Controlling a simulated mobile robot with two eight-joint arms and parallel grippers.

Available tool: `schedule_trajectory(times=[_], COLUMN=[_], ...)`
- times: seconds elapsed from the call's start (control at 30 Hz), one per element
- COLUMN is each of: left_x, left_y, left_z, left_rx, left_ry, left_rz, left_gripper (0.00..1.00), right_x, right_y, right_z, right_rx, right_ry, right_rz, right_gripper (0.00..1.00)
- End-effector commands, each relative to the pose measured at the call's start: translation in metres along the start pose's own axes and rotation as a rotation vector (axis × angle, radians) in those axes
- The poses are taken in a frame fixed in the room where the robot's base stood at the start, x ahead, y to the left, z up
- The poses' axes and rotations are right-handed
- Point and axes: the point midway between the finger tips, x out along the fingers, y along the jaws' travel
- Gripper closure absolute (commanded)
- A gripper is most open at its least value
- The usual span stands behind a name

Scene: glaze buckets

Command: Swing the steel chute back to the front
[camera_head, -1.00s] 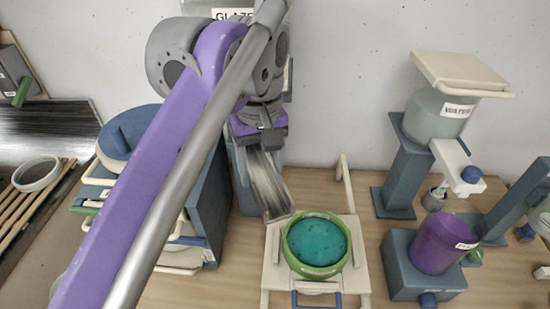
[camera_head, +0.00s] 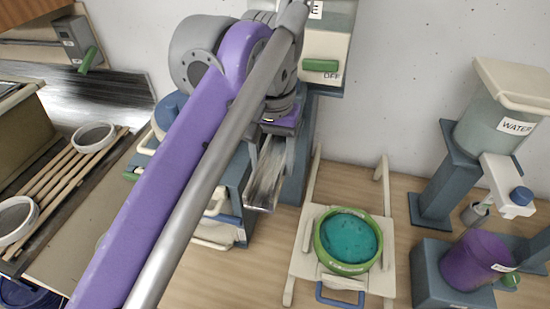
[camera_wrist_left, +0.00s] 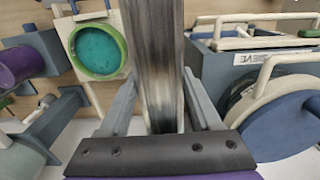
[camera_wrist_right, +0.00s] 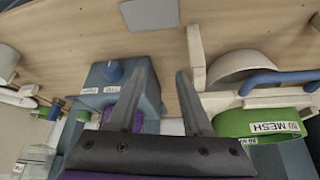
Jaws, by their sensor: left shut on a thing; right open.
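The steel chute (camera_head: 268,172) hangs below the glaze dispenser, its lower end toward the front of the bench. It is left of the green-rimmed bucket (camera_head: 348,240) and not over it. In the left wrist view the chute (camera_wrist_left: 152,60) runs between the fingers of my left gripper (camera_wrist_left: 160,105), which is shut on it. In the head view my arm hides the fingers. My right gripper (camera_wrist_right: 155,95) is open and empty in the right wrist view, over the bench; it is not in the head view.
The bucket, holding teal liquid, sits on a cream frame (camera_head: 300,262). A blue cabinet (camera_head: 236,190) stands left of the chute. The water tank (camera_head: 495,120) and a purple bucket (camera_head: 470,262) are at the right. A slatted rack (camera_head: 60,165) is at the far left.

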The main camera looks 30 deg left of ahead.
Motion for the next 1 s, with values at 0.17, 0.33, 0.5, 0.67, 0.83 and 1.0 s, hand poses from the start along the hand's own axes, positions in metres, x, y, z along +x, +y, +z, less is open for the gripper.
schedule_trajectory(times=[0.17,0.33,0.5,0.67,0.83,1.0], left_x=[-0.001,-0.001,-0.001,-0.001,-0.015,-0.049], left_y=[0.000,0.000,0.000,0.000,0.000,0.000], left_z=[0.000,0.000,0.000,0.000,-0.001,-0.001], left_rx=[-0.001,-0.002,-0.001,-0.001,-0.001,-0.002], left_ry=[0.000,0.000,0.000,0.000,0.001,0.002], left_rz=[0.000,0.000,0.000,0.000,0.000,0.000], left_gripper=[1.00,0.15,0.05,0.05,0.05,0.05], right_x=[0.000,0.000,0.000,0.000,-0.002,-0.007], right_y=[0.000,0.000,0.000,0.000,0.000,0.000], right_z=[0.000,0.000,0.000,0.000,-0.002,-0.007], right_rx=[0.000,0.000,0.000,0.000,0.000,0.000], right_ry=[0.000,0.000,0.000,0.000,0.002,0.006], right_rz=[0.000,0.000,0.000,0.000,0.000,0.000], right_gripper=[0.50,0.50,0.50,0.50,0.50,0.50])
